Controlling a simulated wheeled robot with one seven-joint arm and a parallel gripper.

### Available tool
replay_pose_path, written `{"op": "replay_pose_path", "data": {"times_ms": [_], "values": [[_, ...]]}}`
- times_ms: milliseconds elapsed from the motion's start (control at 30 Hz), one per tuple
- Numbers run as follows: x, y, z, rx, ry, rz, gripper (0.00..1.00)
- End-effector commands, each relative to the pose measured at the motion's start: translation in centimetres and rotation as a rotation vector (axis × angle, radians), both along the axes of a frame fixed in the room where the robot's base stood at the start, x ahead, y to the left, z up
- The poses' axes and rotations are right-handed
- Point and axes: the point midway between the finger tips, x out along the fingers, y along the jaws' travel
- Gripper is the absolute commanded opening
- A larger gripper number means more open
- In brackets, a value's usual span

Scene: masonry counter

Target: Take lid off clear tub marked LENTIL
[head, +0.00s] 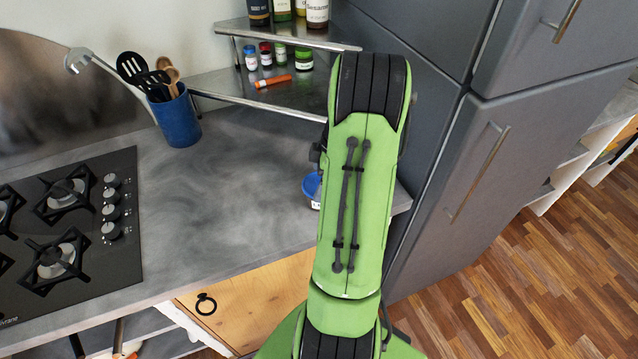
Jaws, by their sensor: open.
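A tub (315,205) with a blue lid (311,185) stands on the grey counter near its right end. Only the left edge of the tub and lid shows; my green arm hides the rest. The lid appears to be on the tub. A bit of pale label shows, but I cannot read any word on it. My gripper is hidden behind my arm, so its place relative to the lid cannot be seen.
A blue utensil holder (178,118) stands at the back of the counter (215,190). A gas hob (70,235) is at left. Corner shelves (268,80) hold jars and bottles. A tall grey cabinet (450,150) rises at right. The counter's middle is clear.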

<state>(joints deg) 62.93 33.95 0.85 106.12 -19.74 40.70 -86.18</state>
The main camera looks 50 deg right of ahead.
Motion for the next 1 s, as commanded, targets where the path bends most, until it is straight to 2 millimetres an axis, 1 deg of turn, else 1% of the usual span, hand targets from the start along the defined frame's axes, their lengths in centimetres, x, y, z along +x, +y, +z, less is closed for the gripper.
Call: {"op": "replay_pose_path", "data": {"times_ms": [33, 67, 200, 267, 467, 567, 667, 800, 900, 1000], "values": [[0.0, 0.0, 0.0, 0.000, 0.000, 0.000, 1.00], [0.0, 0.0, 0.1, 0.000, 0.000, 0.000, 0.97], [0.0, 0.0, 0.1, -0.001, -0.001, 0.000, 0.76], [0.0, 0.0, 0.1, 0.000, 0.000, 0.000, 0.66], [0.0, 0.0, 0.1, -0.001, -0.001, 0.000, 0.66], [0.0, -0.1, 0.7, -0.002, -0.002, -0.001, 0.66], [0.0, -0.1, 2.7, -0.006, -0.003, 0.000, 0.66], [0.0, -0.1, 6.4, -0.006, -0.003, 0.000, 0.66], [0.0, -0.1, 8.6, -0.004, -0.002, 0.000, 0.66], [0.1, 0.0, 9.7, -0.002, -0.002, 0.003, 0.66]]}}
